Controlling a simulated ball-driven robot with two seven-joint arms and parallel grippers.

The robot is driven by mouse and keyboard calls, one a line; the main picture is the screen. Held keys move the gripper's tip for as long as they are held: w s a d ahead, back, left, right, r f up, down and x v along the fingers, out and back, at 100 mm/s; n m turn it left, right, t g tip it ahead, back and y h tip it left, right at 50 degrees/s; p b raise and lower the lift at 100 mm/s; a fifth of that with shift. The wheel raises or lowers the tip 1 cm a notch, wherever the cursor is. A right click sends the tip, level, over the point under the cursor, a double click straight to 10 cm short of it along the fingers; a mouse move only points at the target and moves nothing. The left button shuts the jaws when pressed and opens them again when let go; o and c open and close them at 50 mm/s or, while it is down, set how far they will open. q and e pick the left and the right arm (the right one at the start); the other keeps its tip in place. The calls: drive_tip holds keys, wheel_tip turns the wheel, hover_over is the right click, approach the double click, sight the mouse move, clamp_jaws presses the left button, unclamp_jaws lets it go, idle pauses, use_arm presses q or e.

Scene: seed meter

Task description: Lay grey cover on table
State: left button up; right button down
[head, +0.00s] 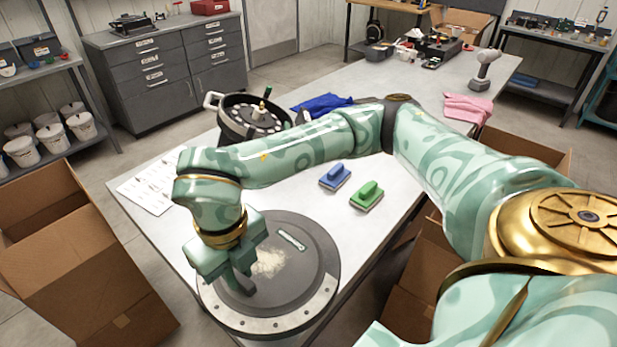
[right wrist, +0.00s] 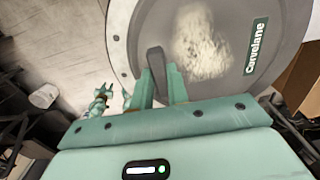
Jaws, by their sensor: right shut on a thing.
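The grey cover (head: 305,268) is a round dark disc with a paler, bolt-studded rim, at the near end of the table (head: 150,225). My right gripper (head: 240,278) is shut on the cover's dark upright handle (right wrist: 156,62), near the rim. The cover reaches past the table's near edge; whether it touches the top or hangs just above, I cannot tell. The open seed meter (head: 238,128), a dark round housing, stands farther back. My left gripper is not in the head view.
A white sheet (head: 150,190) lies at the left edge. Blue cloth (head: 322,104) and pink cloth (head: 468,108) lie farther back. Cardboard boxes (head: 75,250) flank the table.

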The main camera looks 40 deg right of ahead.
drive_tip(key=w+d+f, duration=0.1)
drive_tip(key=w, duration=0.1)
drive_tip(key=w+d+f, duration=0.1)
drive_tip(key=w+d, duration=0.1)
drive_tip(key=w+d+f, duration=0.2)
drive_tip(key=shift+w+d, duration=0.1)
drive_tip(key=shift+w, duration=0.25)
drive_tip(key=w+d+f, duration=0.1)
drive_tip(key=f, duration=0.2)
drive_tip(key=w+d+f+b, duration=0.1)
drive_tip(key=w+f, duration=0.1)
drive_tip(key=f, duration=0.1)
drive_tip(key=w+d+f+b, duration=0.1)
drive_tip(key=f, duration=0.2)
drive_tip(key=shift+w+d+f, duration=0.1)
drive_tip(key=shift+w+d, duration=0.05)
drive_tip(key=shift+w, duration=0.1)
drive_tip(key=c, duration=1.8)
unclamp_jaws()
drive_tip(key=shift+f, duration=0.1)
drive_tip(key=o, duration=0.4)
drive_tip(key=shift+o, duration=0.2)
